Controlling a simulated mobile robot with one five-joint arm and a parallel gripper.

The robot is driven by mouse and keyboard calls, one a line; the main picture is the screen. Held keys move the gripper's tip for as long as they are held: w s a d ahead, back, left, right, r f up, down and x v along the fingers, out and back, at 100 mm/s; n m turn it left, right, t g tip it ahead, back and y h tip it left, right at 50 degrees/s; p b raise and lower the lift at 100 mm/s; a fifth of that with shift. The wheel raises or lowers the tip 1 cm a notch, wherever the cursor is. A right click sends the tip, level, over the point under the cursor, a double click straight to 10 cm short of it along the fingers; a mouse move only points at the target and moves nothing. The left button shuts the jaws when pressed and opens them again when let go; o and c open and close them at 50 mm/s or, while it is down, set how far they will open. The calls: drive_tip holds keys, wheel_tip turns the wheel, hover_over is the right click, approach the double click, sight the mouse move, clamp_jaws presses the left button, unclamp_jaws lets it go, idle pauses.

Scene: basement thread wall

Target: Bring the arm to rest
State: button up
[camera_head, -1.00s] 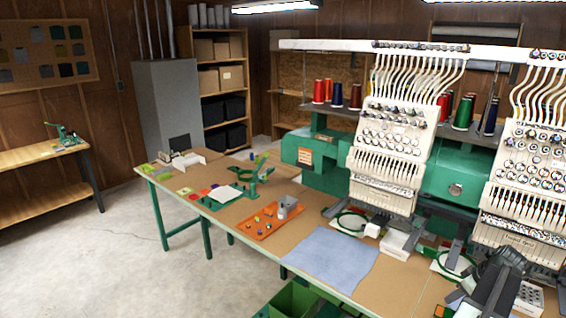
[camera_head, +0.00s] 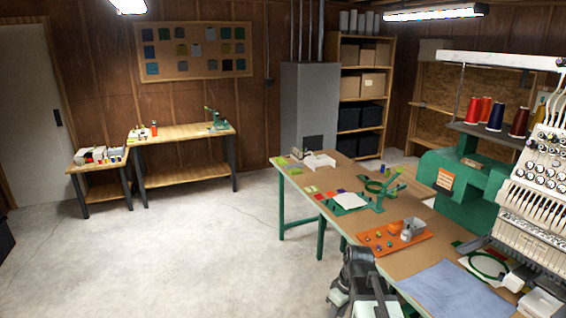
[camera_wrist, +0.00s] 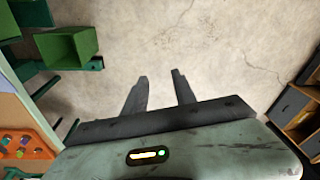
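My gripper (camera_wrist: 159,74) shows in the wrist view with its two dark fingers apart. Nothing is between them, only the bare concrete floor beyond. In the head view my folded arm (camera_head: 360,280) is at the bottom, in front of the long table's left edge. Its fingertips cannot be made out there.
The long table (camera_head: 345,220) carries an orange tray (camera_head: 410,240) and a blue cloth (camera_head: 445,290), close to the right of my arm. An embroidery machine (camera_head: 470,185) stands at the right. A green bin (camera_wrist: 72,45) shows in the wrist view. Open floor (camera_head: 190,250) lies left.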

drive_tip(key=s+m, duration=0.1)
drive_tip(key=m, duration=0.1)
drive_tip(key=s+a+m+h, duration=0.1)
drive_tip(key=s+m, duration=0.1)
drive_tip(key=m, duration=0.1)
drive_tip(key=s+m, duration=0.2)
drive_tip(key=shift+a+f+m+g+h, duration=0.1)
drive_tip(key=shift+a+m+g+h, duration=0.2)
drive_tip(key=shift+m+g, duration=0.1)
